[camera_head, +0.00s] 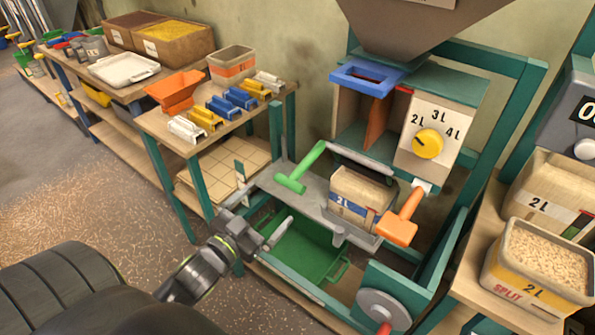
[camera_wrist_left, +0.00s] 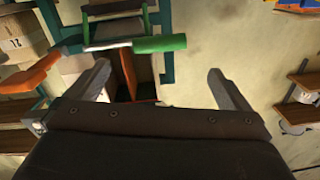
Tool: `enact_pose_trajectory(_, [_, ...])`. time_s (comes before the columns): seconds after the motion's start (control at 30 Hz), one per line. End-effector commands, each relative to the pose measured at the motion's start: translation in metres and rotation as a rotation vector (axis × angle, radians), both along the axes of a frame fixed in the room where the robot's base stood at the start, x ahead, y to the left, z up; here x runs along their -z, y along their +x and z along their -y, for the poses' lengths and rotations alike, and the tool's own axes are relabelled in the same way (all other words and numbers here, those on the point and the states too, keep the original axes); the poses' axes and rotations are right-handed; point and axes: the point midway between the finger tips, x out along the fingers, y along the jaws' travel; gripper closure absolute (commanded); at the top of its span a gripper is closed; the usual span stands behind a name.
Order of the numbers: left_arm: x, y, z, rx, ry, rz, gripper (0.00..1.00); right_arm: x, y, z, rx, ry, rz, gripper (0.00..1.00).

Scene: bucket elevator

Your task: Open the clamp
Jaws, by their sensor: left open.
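A lever with a green handle (camera_head: 301,168) and a grey bar, which looks like the clamp, stands at the left of the machine's shelf. Its bar reaches right, behind a 2L bucket (camera_head: 352,204). The green handle also shows in the left wrist view (camera_wrist_left: 160,43), above the gap between my fingers. My left gripper (camera_head: 268,212) is open and empty, below and left of the green handle and apart from it. It also shows in the wrist view (camera_wrist_left: 159,70). My right gripper is in neither view.
An orange handle (camera_head: 401,220) stands right of the bucket. A green bin (camera_head: 300,252) lies below the shelf. A dial box (camera_head: 437,130) and blue slide (camera_head: 366,76) are above. A workbench with coloured parts stands left; filled buckets stand right.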

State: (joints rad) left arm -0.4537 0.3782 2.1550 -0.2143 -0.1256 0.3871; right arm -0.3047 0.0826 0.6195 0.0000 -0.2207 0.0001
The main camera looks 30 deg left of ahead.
Motion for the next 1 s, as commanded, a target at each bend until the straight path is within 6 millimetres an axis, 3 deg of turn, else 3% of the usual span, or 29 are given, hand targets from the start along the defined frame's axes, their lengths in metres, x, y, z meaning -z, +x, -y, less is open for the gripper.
enact_pose_trajectory(0.6, [0.0, 0.109, 0.004, 0.001, 0.0, 0.003, 0.0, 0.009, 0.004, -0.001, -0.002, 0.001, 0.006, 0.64])
enact_pose_trajectory(0.8, [0.001, 0.131, 0.005, 0.0, 0.0, 0.001, 0.0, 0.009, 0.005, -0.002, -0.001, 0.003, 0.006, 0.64])
enact_pose_trajectory(1.0, [0.001, 0.139, 0.005, 0.0, 0.0, 0.001, 0.0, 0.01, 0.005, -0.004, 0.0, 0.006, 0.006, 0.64])
